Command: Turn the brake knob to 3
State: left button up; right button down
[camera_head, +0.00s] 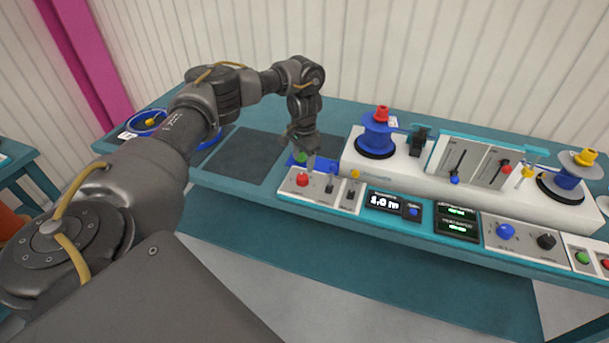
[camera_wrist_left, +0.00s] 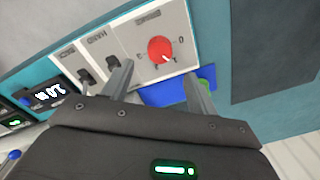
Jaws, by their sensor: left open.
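A red knob (camera_head: 302,180) sits on a pale panel at the left end of the console front. In the left wrist view the same red knob (camera_wrist_left: 161,50) has a white pointer mark toward the lower right of the picture, with a 0 printed at its right. My left gripper (camera_head: 303,160) hangs just behind the knob, pointing down. In the left wrist view its open fingers (camera_wrist_left: 158,84) are apart, with the knob beyond them, not between them. My right gripper is not in view.
Two levers (camera_head: 330,184) stand right of the red knob. A blue knob (camera_head: 505,231) and a black knob (camera_head: 546,241) are further right. A blue reel (camera_head: 377,133) stands behind. A dark mat (camera_head: 245,156) lies bare at left.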

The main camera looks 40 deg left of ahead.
aim_at(304, 176)
pick_arm(q)
jog(key=f, duration=0.6)
jog(key=shift+w+f+p, duration=0.1)
jog(key=shift+w+p, duration=0.15)
jog(key=shift+p, duration=0.05)
jog(key=shift+f, duration=0.75)
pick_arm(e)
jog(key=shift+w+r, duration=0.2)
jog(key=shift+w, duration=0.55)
pick_arm(q)
jog(key=shift+c, duration=0.3)
jog(key=c, duration=0.9)
